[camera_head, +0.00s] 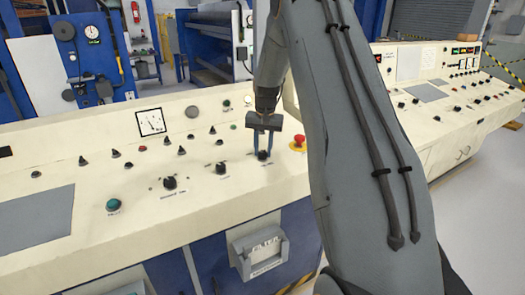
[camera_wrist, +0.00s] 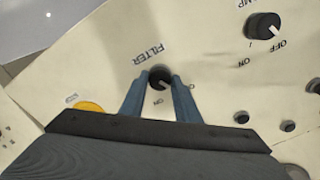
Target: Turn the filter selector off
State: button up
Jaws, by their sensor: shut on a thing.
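The filter selector (camera_wrist: 160,78) is a black round knob on the cream control panel, with the label FILTER above it in the wrist view. An ON mark shows below the knob; another mark by the right finger is partly hidden. My gripper (camera_wrist: 161,86) has its two blue fingers on either side of the knob, shut on it. In the head view my gripper (camera_head: 263,150) reaches down to the panel, and the selector (camera_head: 263,156) shows between the fingertips.
A similar knob labelled for a pump (camera_wrist: 262,26) sits to the upper right in the wrist view. A red emergency button on a yellow base (camera_head: 298,143) is close to the right of my gripper. Several other knobs and switches spread to the left, with an analog meter (camera_head: 150,122) behind.

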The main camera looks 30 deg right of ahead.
aim_at(264, 154)
jog(key=shift+n, duration=0.4)
jog(key=o, duration=1)
jog(key=shift+o, duration=0.2)
jog(key=shift+s+r+b, duration=0.25)
jog(key=shift+r+b, duration=0.3)
jog(key=shift+r, duration=1.4)
jog(key=shift+s+r+b, duration=0.2)
jog(key=shift+r+b, duration=0.35)
jog(key=shift+r, duration=1.4)
